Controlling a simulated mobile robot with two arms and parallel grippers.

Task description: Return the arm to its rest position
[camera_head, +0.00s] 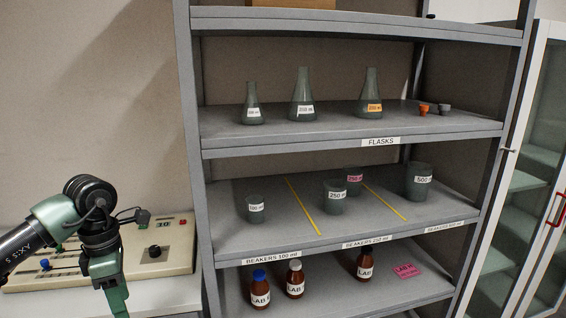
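My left arm (55,222) comes in from the lower left, bent at a dark joint. My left gripper (114,292) hangs pointing down in front of a beige control panel (165,247), left of the shelf unit. Its lower end reaches the bottom edge of the picture, and its finger opening cannot be made out. I see nothing held in it. My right arm and gripper are not in view.
A grey shelf unit (190,130) stands close to the right of my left arm. It holds flasks (303,97), beakers (335,199) and brown bottles (295,280). A glass-doored cabinet (520,190) stands at the far right.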

